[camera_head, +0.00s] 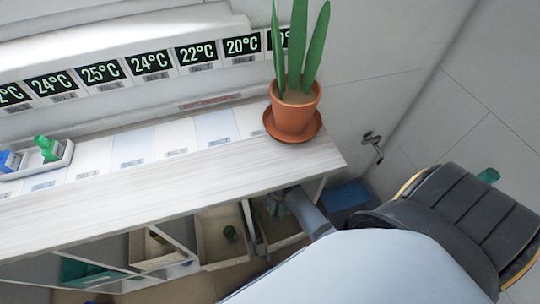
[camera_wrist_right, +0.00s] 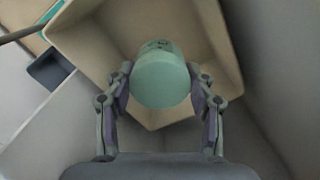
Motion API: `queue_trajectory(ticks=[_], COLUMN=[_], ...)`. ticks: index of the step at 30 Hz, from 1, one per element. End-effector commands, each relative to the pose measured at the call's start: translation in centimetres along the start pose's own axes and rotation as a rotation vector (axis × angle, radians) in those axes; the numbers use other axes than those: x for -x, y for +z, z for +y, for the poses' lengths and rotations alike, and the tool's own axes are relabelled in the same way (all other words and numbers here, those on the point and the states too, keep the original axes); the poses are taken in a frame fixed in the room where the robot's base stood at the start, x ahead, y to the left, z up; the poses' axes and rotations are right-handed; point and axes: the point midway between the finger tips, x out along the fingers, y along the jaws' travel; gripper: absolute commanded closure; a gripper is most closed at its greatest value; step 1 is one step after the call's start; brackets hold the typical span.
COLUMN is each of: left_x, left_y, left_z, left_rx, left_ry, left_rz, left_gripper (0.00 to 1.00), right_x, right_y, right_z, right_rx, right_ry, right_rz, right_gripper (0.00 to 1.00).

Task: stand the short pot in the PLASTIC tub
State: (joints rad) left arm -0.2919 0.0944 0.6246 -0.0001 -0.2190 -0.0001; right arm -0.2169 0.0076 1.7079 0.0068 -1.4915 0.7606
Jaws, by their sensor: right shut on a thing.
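A short pale-green pot (camera_wrist_right: 160,78) with a round top and dark print on its side is between the two fingers of my right gripper (camera_wrist_right: 160,92) in the right wrist view. The fingers are shut on it from both sides. Behind it is a beige open tub (camera_wrist_right: 95,40); whether the pot touches the tub's floor I cannot tell. In the head view my right arm covers the lower right, and its gripper (camera_head: 283,203) is small and partly hidden at a beige bin under the shelf. Which container is plastic I cannot read. My left gripper is out of view.
A shelf (camera_head: 150,185) carries a potted plant (camera_head: 293,117) at its right end and a tray with blue and green items at left. Beneath are a middle bin (camera_head: 207,238) holding a dark-green thing, dividers, and a blue bin (camera_head: 347,194). Walls are close on the right.

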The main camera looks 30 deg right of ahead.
Motion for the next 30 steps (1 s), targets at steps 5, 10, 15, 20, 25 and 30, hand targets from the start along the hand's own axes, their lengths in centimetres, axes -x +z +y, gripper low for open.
queue_trajectory(ticks=[5,10,15,20,25,30], left_x=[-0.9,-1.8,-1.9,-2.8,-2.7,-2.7], left_y=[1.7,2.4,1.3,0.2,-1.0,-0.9], left_z=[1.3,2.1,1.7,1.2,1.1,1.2], left_rx=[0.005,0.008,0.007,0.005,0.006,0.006], left_ry=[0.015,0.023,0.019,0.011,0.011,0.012], left_rz=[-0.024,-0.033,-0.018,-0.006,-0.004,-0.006], left_gripper=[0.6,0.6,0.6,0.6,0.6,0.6], right_x=[-2.6,-5.7,-6.3,-8.9,-10.0,-9.9], right_y=[0.1,0.0,0.0,0.1,0.0,0.0], right_z=[0.1,0.0,0.0,0.1,0.0,0.0], right_rx=[0.001,0.001,0.002,0.002,0.002,0.002], right_ry=[0.003,0.001,0.0,0.002,-0.001,0.0], right_rz=[-0.003,-0.001,0.0,-0.002,0.001,0.0], right_gripper=[0.72,0.72,0.72,0.72,0.72,0.72])
